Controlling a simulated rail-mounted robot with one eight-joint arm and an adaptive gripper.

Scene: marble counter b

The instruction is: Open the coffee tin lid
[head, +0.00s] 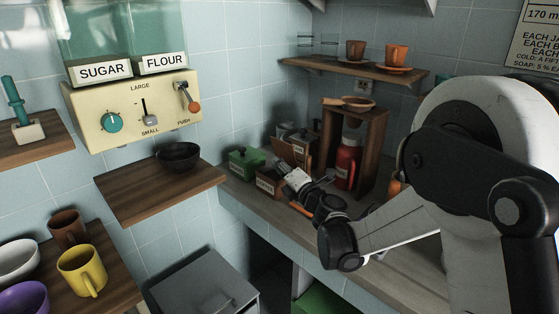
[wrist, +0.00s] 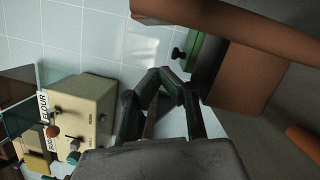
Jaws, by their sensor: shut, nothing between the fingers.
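A green tin (head: 246,162) with a dark knob on its lid stands at the back left of the counter. A brown box with a pale label (head: 268,182) stands just in front of it. The labels are too small to read, so I cannot tell for sure which is the coffee tin. My gripper (head: 284,166) is shut and empty, close above and beside these containers. In the wrist view my gripper (wrist: 166,76) has its fingertips together, and the green tin (wrist: 196,50) and its dark knob (wrist: 179,53) show just beyond. I cannot tell whether they touch.
A wooden shelf unit (head: 378,145) holding a red flask (head: 346,163) stands right of the containers. A wall shelf (head: 165,190) with a black bowl (head: 178,155) is at the left. The cream dispenser (head: 135,112) hangs above it.

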